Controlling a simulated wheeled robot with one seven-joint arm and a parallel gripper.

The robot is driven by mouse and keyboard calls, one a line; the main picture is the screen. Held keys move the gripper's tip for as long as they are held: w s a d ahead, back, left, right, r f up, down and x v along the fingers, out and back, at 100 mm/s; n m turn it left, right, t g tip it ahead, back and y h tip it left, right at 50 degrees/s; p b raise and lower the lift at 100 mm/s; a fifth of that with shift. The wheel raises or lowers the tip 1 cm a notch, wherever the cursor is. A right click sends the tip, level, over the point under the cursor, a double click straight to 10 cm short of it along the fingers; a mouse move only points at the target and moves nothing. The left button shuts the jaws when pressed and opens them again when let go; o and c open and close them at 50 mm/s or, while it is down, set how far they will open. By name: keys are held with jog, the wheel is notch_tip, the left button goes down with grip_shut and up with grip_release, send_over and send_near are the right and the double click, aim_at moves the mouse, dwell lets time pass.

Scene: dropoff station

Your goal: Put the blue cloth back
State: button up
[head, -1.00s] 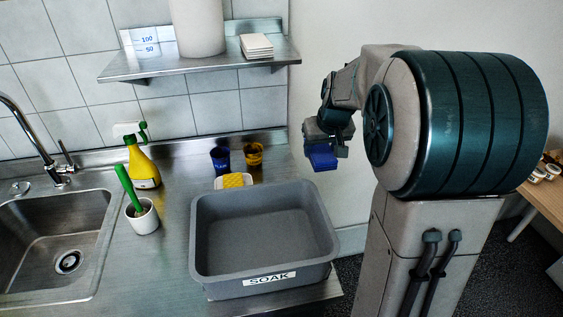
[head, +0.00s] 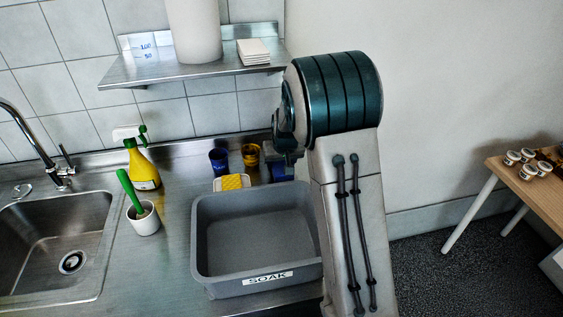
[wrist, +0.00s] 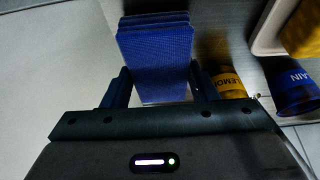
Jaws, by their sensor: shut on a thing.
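The folded blue cloth (wrist: 155,55) is between the two fingers of my gripper (wrist: 160,84), which is shut on it. In the head view the cloth (head: 279,172) shows as a small blue patch at the back right of the steel counter, just right of the yellow cup. My arm hides part of my gripper (head: 285,155) there. I cannot tell whether the cloth touches the counter.
The yellow cup (head: 251,155), blue cup (head: 218,160) and yellow sponge (head: 232,182) on its white dish stand close left of the cloth. A grey SOAK tub (head: 205,255) is in front. A shelf (head: 200,72) hangs above. The sink (head: 35,245) is left.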

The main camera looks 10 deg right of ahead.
jog(key=shift+f, duration=0.25)
jog(key=shift+f, duration=0.25)
jog(key=o, duration=0.9)
jog(key=shift+r, duration=0.1)
jog(key=shift+r, duration=0.1)
jog(key=shift+r, duration=0.2)
jog(key=b+v, duration=0.1)
jog(key=v, duration=1.1)
jog(key=shift+g, duration=0.8)
jog(key=s, duration=1.9)
jog(key=s+r, duration=0.1)
jog(key=s, duration=0.8)
jog(key=shift+s, duration=0.4)
